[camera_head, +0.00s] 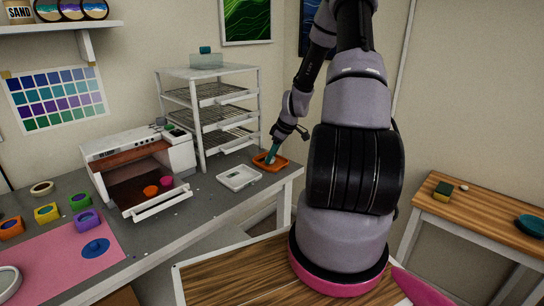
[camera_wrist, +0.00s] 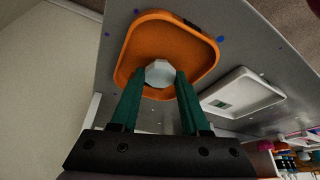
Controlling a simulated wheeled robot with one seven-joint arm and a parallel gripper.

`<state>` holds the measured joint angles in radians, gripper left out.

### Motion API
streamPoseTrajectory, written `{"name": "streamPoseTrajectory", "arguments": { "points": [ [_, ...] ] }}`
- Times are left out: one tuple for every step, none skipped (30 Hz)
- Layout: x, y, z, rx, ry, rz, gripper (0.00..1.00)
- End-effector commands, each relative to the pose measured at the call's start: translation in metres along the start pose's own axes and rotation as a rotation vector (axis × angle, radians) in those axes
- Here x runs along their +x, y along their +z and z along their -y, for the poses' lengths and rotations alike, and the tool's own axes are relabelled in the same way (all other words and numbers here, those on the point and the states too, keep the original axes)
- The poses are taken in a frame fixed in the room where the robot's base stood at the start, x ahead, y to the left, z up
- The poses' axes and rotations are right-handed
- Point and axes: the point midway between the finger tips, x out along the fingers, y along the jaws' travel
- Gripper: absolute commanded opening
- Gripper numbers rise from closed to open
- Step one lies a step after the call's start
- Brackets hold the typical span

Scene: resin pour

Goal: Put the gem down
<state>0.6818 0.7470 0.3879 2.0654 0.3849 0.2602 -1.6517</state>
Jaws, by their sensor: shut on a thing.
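My gripper (camera_wrist: 160,78) is shut on a pale, faceted gem (camera_wrist: 160,72), held between the tips of its two green fingers. In the wrist view the gem lies over the inside of the orange tray (camera_wrist: 165,38). I cannot tell whether it touches the tray's floor. In the head view my gripper (camera_head: 270,158) points down into the orange tray (camera_head: 284,164) near the bench's right end. The gem is too small or hidden to make out there.
A white tray (camera_head: 239,178) lies just left of the orange one on the grey bench (camera_head: 215,203). A wire-shelf rack (camera_head: 199,118) stands close behind. An open oven-like box (camera_head: 136,157) holds small orange and pink cups. A wooden table (camera_head: 485,212) is at right.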

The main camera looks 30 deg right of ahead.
Motion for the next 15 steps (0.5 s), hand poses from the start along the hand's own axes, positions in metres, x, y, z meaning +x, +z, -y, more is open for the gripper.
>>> {"name": "streamPoseTrajectory", "arguments": {
  "points": [
    [0.002,0.0007,-0.0002,0.001,0.0,0.0,0.0],
    [0.0019,0.0006,-0.0004,0.001,0.001,0.0,0.0],
    [0.0015,0.0004,-0.0005,0.0,0.002,-0.001,0.0],
    [0.0014,0.0004,-0.0005,0.0,0.002,0.0,0.0],
    [0.0013,0.0003,-0.0005,0.0,0.002,0.0,0.0],
    [0.0013,0.0003,-0.0005,0.0,0.002,0.0,0.0],
    [0.0014,0.0004,-0.0005,0.0,0.002,0.0,0.0],
    [0.0019,0.0007,-0.0004,0.0,0.002,0.0,0.0],
    [0.003,0.0012,-0.0004,0.0,0.001,0.0,0.0],
    [0.0039,0.0016,-0.0004,0.0,0.001,0.0,0.0],
    [0.0034,0.0012,-0.0006,-0.001,0.002,0.0,0.57],
    [0.0032,0.0012,-0.0006,-0.001,0.002,0.0,0.73],
    [0.0032,0.0012,-0.0006,-0.001,0.002,0.0,0.76],
    [0.0032,0.0012,-0.0005,-0.001,0.002,0.0,0.76],
    [0.0031,0.0011,-0.0005,0.0,0.002,0.0,0.76]
  ]
}}
